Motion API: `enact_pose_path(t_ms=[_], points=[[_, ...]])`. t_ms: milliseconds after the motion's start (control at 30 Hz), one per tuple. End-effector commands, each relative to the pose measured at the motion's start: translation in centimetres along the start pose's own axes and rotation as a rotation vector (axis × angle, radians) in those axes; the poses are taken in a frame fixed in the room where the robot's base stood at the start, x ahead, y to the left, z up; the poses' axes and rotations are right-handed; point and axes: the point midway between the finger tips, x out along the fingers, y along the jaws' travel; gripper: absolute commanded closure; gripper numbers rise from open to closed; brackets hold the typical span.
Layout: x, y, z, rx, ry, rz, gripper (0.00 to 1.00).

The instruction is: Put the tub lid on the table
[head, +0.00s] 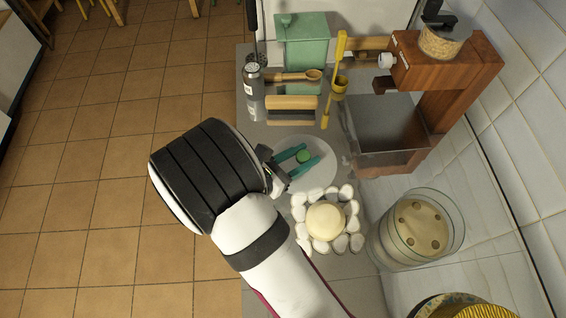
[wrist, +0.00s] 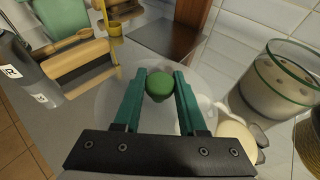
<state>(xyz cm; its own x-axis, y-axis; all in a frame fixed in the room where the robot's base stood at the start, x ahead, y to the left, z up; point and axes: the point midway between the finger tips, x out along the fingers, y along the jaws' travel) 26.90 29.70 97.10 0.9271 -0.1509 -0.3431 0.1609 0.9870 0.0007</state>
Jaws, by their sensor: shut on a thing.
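The tub lid is a pale, see-through round disc (head: 318,176) with a green knob (head: 303,156) on top. In the wrist view the knob (wrist: 159,82) sits between my teal fingertips, with the faint disc (wrist: 192,80) spread beneath. My gripper (head: 299,161) is shut on this knob. The lid is over the grey table (head: 262,215), between the wooden-handled items and the white-stone ring. I cannot tell whether its underside touches the table. My fingers cover part of the lid.
A ring of white stones around a cream ball (head: 326,221) lies close in front. A glass tub (head: 417,229) stands to the right. A clear-sided wooden grinder (head: 385,125), grey shaker (head: 254,90), yellow spoon (head: 335,78) and green canister (head: 302,42) crowd the back.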

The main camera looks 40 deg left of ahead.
Motion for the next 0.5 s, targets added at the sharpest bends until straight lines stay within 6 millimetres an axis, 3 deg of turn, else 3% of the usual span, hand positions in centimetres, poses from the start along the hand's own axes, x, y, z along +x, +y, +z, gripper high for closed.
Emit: enact_pose_path(t_ms=[100,200,500], points=[[-1.0,2.8,-2.5,-0.001,0.000,0.002,1.00],[-1.5,4.1,-3.7,0.001,-0.001,0.000,1.00],[-0.2,4.5,-7.9,-0.001,0.000,-0.003,1.00]])
